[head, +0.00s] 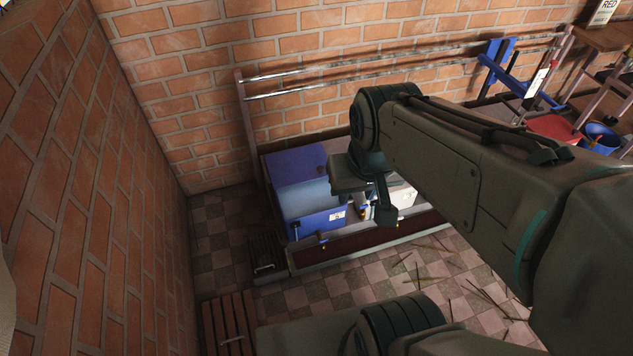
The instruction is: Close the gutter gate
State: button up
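A long gutter (352,247) with a dark red inside and a pale front edge runs along the floor in front of a blue tank (312,222). At its left end stands a small dark slatted piece (266,258) with a light metal handle; it may be the gutter gate, but I cannot tell surely, nor whether it is open. My gripper (384,212) hangs above the right part of the tank and gutter, to the right of that piece and apart from it. My arm comes in from the right and hides part of the tank. The fingertips are too dark and small to read.
A brown slatted wooden panel (229,326) with a handle lies at the lower left. Brick walls close off the left and back. Metal rails (340,75) run along the back wall. Thin sticks (425,275) lie on the checkered floor. A blue bucket (600,137) stands at right.

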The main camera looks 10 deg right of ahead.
aim_at(284, 243)
jog(key=k, duration=1)
jog(key=u, duration=0.25)
jog(key=i, duration=0.45)
jog(key=z, duration=0.05)
